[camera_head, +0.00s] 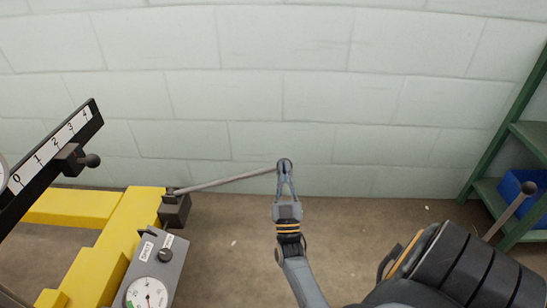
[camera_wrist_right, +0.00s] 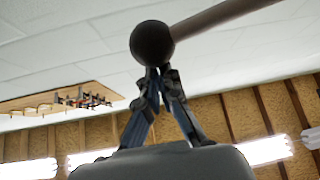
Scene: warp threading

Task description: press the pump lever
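The pump lever (camera_head: 225,181) is a long grey rod. It runs from a dark block on a yellow frame, rising slightly to the right, and ends in a dark ball knob (camera_wrist_right: 152,43). My right gripper (camera_head: 285,170) is at the knob end, with its two fingers converging to a point there. In the right wrist view the fingertips meet just under the knob, apparently touching it; the knob is not clasped between spread fingers. The knob hides part of the tips. My left gripper is not in view.
A yellow frame (camera_head: 110,250) at left carries a grey box with a dial gauge (camera_head: 147,295) and a black knob. At right are a green shelf (camera_head: 488,188) with a blue bin, and another ball-ended rod (camera_head: 508,213).

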